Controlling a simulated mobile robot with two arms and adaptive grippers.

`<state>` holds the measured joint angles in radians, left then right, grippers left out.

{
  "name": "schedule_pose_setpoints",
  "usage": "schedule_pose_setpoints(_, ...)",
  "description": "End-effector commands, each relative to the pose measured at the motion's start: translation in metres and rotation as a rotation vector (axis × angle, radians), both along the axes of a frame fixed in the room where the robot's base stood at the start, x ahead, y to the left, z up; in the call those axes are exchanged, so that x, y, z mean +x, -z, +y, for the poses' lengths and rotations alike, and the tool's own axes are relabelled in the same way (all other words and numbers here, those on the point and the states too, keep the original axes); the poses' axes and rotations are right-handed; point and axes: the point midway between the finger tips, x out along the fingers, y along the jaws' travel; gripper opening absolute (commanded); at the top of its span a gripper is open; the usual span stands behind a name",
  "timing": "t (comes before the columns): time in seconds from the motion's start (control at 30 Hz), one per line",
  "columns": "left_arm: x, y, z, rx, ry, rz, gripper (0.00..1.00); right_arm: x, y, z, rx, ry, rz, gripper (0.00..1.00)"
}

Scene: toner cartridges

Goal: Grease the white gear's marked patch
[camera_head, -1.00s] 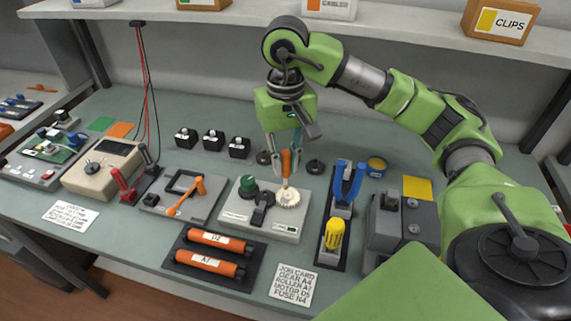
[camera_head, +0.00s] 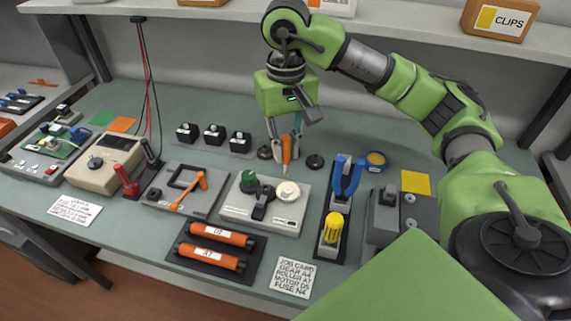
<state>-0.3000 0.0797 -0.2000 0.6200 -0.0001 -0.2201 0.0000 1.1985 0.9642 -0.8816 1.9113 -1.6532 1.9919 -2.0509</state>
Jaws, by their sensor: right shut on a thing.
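The white gear (camera_head: 288,192) sits on a light grey base plate (camera_head: 270,222), beside a green gear (camera_head: 248,181) and a black part (camera_head: 262,200). My right gripper (camera_head: 285,160) is shut on an orange-handled brush (camera_head: 287,150), which hangs roughly upright, tip down. The tip is just above or behind the white gear's far edge and seems apart from it. The marked patch and any grease on it are too small to make out. My left gripper is not in view.
A blue tin with yellow contents (camera_head: 376,158) stands to the right. Blue-handled pliers (camera_head: 347,178) and a yellow-handled tool (camera_head: 332,232) are in a dark tray. Orange rollers (camera_head: 215,235) lie in front, and black blocks (camera_head: 214,133) stand behind. A shelf overhangs the back.

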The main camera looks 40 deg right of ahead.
Motion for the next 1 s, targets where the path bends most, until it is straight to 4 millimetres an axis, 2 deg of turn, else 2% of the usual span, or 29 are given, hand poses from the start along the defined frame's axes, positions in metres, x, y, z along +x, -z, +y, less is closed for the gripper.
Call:
schedule_pose_setpoints(0.27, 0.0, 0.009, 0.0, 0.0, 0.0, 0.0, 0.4, 0.0, 0.009, 0.0, 0.0, 0.0, 0.0, 0.02)
schedule_pose_setpoints(0.73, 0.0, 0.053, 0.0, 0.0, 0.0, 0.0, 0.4, -0.001, 0.057, 0.003, -0.001, 0.001, 0.0, 0.02)
schedule_pose_setpoints(1.0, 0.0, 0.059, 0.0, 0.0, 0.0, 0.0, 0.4, -0.002, 0.063, 0.004, -0.001, 0.0, 0.0, 0.02)
